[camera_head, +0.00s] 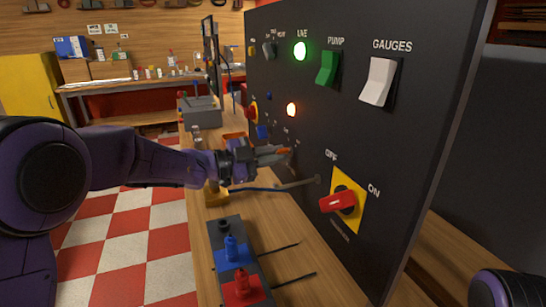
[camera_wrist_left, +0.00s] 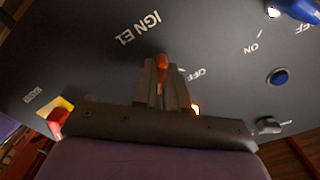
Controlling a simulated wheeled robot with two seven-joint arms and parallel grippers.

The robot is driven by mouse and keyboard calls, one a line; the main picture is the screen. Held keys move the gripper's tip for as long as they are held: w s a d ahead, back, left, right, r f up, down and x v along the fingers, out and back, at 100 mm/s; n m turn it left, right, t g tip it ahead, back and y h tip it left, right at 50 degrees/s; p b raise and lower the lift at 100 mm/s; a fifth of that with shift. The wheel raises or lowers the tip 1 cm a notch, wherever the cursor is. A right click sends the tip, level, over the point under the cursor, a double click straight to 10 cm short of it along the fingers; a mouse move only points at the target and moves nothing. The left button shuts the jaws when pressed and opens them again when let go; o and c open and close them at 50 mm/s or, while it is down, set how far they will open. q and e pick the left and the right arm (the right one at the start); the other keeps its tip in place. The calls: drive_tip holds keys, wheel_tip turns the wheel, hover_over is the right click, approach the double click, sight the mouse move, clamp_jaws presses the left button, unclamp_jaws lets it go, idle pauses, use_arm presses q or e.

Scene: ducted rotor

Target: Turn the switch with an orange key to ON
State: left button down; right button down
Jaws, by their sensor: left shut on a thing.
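The orange key (camera_wrist_left: 162,65) sits at the black panel (camera_head: 350,130), under the label IGN E1 in the wrist view, where the lettering appears tilted. My left gripper (camera_head: 284,152) reaches the panel from the left, and its two fingers (camera_wrist_left: 162,82) are shut on the key. An OFF label shows close beside the fingers, and an ON label farther to the right. The fingers hide most of the key and its switch, so I cannot tell which way it points. My right gripper is out of view.
Below, a box with a blue knob (camera_head: 232,248) and a red knob (camera_head: 241,284) rests on the wooden bench (camera_head: 305,290). Red-and-white floor lies left.

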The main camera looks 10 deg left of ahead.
use_arm(q)
drive_tip(key=shift+r, duration=0.1)
drive_tip(key=c, duration=1.2)
unclamp_jaws()
drive_tip(key=shift+d, duration=0.1)
drive_tip(key=shift+o, duration=0.2)
drive_tip(key=b+v, duration=0.1)
drive_tip(key=v, duration=0.9)
drive_tip(key=shift+a+b, duration=0.25)
drive_tip(key=shift+b, duration=0.05)
drive_tip(key=shift+s, duration=0.1)
